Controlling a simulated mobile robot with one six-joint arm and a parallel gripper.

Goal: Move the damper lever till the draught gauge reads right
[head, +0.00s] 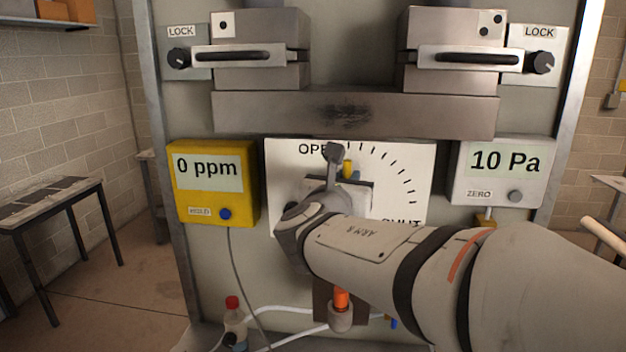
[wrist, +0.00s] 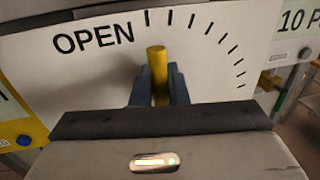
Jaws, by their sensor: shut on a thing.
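The damper lever shows as a yellow handle (wrist: 157,75) in the wrist view, between the two blue-grey fingers of my gripper (wrist: 159,88). My gripper is shut on it. In the head view the yellow tip (head: 347,168) shows just above my wrist; the rest of the lever is hidden. It stands near the OPEN end of the white dial plate (head: 400,165), slightly to the right of the word OPEN. Tick marks curve from there down to SHUT at the right. The draught gauge (head: 503,162) at the right reads 10 Pa.
A yellow meter (head: 214,183) reading 0 ppm hangs left of the dial. Two latched metal boxes (head: 261,50) (head: 452,50) and a scorched metal bar (head: 354,115) are above it. A red-capped bottle (head: 234,322) and white hoses stand below.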

